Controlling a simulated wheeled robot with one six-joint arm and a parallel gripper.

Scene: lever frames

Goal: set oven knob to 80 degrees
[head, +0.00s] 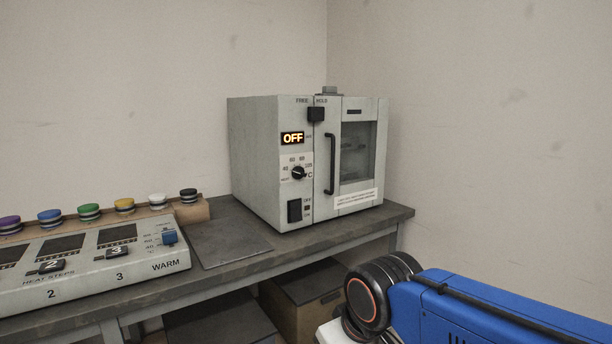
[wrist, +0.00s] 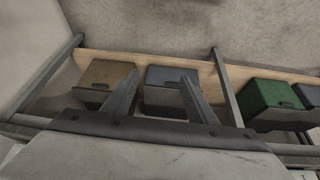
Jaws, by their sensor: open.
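The oven (head: 280,160) is a grey box on the bench against the corner, with its door shut. Its black round knob (head: 298,172) sits on a white dial plate on the front, below a lit display (head: 292,138) that reads OFF. I cannot tell exactly where the knob points. A dark switch (head: 294,210) is below the knob. In the wrist view my gripper (wrist: 160,82) is open and empty, over a low shelf with bins. The oven is not in the wrist view. The head view shows my blue arm at lower right, not the gripper.
A control panel (head: 100,262) with sliders stands at the left of the bench (head: 345,230), with several coloured knobs on a wooden strip behind it. The wrist view shows a green bin (wrist: 268,100) and shelf posts.

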